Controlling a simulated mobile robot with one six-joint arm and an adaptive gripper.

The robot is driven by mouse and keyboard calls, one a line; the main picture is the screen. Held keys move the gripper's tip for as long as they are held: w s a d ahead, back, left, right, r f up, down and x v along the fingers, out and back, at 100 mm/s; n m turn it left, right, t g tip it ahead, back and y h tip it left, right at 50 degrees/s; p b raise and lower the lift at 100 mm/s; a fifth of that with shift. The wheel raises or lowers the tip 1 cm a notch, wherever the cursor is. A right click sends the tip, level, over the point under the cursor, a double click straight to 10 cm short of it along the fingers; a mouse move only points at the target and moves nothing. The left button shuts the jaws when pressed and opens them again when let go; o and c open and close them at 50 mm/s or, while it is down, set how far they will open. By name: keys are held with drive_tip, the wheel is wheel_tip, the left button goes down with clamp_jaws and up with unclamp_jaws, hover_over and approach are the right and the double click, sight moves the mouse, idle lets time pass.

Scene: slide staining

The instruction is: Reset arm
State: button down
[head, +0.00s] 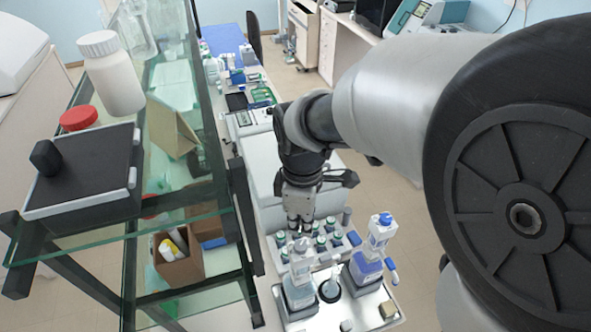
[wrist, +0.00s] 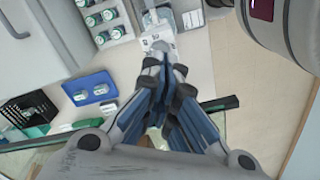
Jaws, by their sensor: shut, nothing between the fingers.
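My arm comes in from the right of the head view and ends in my gripper (head: 300,222), which points down over the white bench. In the wrist view the fingers of my gripper (wrist: 165,62) are together at the tips, with nothing held between them. Below and in front of it in the head view stand a bottle with blue liquid (head: 366,266) and a clear bottle (head: 299,290), both on a white tray (head: 392,318). Several small green-capped vials (head: 338,239) sit in a rack close behind them.
A glass shelf with dark posts (head: 238,190) rises close on the left, holding a white jar (head: 112,75) and a black-topped device (head: 85,170). In the wrist view, a blue tray (wrist: 90,88) and a black basket (wrist: 30,110) lie at left. Open floor (head: 400,215) shows right of the bench.

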drive_tip(key=shift+r, duration=0.5)
drive_tip(key=shift+f, duration=0.15)
drive_tip(key=shift+s+d+f+m+b, duration=0.2)
drive_tip(key=shift+d+m+b, duration=0.1)
drive_tip(key=shift+b, duration=0.25)
drive_tip(key=s+d+f+m+t+b, duration=0.4)
drive_tip(key=s+d+f+m+b, duration=0.6)
drive_tip(key=b, duration=1.3)
drive_tip(key=s+f+m, duration=0.3)
drive_tip(key=f+m, duration=0.1)
drive_tip(key=shift+d+m+t, duration=0.15)
drive_tip(key=shift+m+t, duration=0.15)
drive_tip(key=c, duration=2.4)
unclamp_jaws()
